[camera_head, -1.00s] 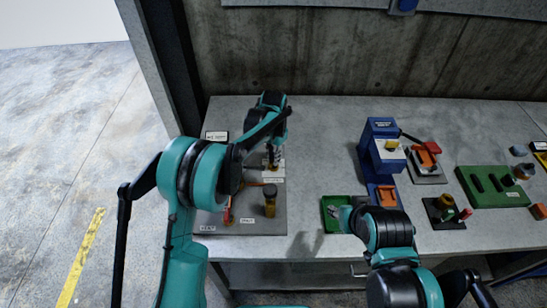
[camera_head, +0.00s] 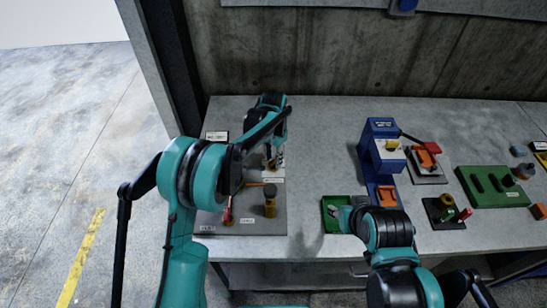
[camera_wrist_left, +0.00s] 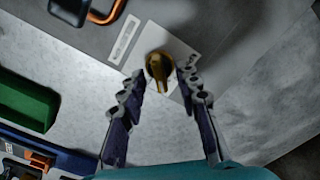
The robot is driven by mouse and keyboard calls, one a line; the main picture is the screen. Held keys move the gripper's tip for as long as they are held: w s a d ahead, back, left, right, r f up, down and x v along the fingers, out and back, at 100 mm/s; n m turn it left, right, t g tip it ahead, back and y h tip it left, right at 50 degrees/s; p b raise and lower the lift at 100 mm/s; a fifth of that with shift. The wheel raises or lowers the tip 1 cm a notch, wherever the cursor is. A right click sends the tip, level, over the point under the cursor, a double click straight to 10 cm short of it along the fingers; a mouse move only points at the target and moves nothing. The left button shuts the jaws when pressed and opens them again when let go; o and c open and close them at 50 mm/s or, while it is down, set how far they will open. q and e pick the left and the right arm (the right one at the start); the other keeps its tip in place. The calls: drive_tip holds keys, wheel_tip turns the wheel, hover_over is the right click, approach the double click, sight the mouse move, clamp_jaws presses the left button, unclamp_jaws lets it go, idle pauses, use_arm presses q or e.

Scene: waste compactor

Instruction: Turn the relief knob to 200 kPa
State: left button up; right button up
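The relief knob, a small yellow knob on a dark round base, sits on a pale dial plate (camera_wrist_left: 182,55); in the left wrist view the knob (camera_wrist_left: 158,67) lies between my left fingertips (camera_wrist_left: 163,75). The fingers are open, one on each side, with a gap visible. In the head view my left gripper (camera_head: 275,160) points down at the back of the grey panel (camera_head: 252,222) and largely covers the knob. The dial's pressure marks are too small to read. My right gripper (camera_head: 337,211) is at the green tray, and its finger opening is unclear.
A yellow-and-dark cylinder (camera_head: 270,203) and an orange-red lever (camera_head: 228,213) stand on the panel in front of the gripper. A green tray (camera_head: 328,224), a blue press (camera_head: 378,145) and a green block (camera_head: 492,187) are to the right.

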sight(273, 159)
use_arm(q)
wheel_tip(273, 159, up, 12)
idle(0.6)
idle(0.4)
